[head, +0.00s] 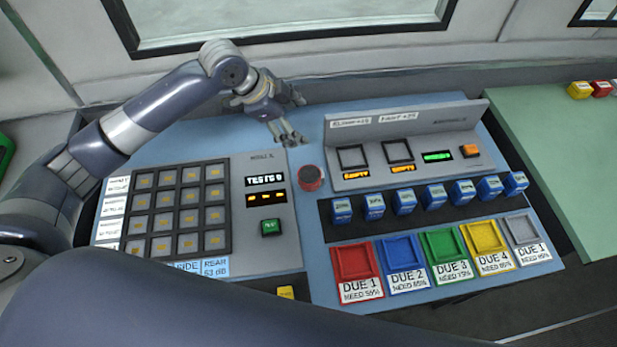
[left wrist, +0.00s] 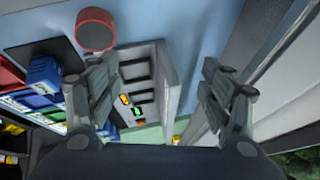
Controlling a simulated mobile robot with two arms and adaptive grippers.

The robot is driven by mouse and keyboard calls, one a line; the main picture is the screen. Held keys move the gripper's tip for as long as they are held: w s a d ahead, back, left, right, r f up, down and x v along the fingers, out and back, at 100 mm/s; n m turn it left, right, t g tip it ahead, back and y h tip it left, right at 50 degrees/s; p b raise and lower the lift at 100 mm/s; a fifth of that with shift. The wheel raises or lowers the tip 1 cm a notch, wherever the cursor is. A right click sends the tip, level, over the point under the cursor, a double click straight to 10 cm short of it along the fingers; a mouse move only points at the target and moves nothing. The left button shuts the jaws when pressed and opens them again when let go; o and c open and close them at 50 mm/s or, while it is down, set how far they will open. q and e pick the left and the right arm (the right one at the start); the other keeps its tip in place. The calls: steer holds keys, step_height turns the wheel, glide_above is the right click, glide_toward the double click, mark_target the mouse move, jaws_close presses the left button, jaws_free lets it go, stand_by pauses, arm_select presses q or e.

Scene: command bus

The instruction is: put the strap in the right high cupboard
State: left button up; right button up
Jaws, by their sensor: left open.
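My left gripper (head: 291,118) is open and empty above the back part of the blue console (head: 318,120), just left of the slotted panel. In the left wrist view its two fingers (left wrist: 157,78) are spread wide with nothing between them but the panel and console beyond. I cannot make out a strap in either view. The right high cupboard is not in view. My right gripper is not in view.
A slotted panel (head: 435,148) stands on the console, with a red round knob (head: 311,177) beside it. A button grid (head: 176,211) is at left. Small blue blocks (head: 405,201) and coloured trays (head: 357,264) fill the front right. A green counter (head: 565,150) is at right.

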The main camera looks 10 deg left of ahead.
mark_target(309, 174)
arm_select(q)
steer(key=s+f+g, duration=0.1)
steer(key=s+f, duration=0.1)
steer(key=s+d+f+g, duration=0.1)
steer(key=s+f, duration=0.1)
steer(key=s+d+f+g, duration=0.1)
steer(key=s+f, duration=0.1)
steer(key=x, duration=0.2)
steer(key=p+x, duration=0.2)
steer(key=x, duration=0.1)
steer(key=shift+s+d+f, duration=0.2)
steer(key=shift+d, duration=0.15)
steer(key=shift+f, duration=0.25)
steer(key=c, duration=1.3)
steer(key=shift+r, duration=0.1)
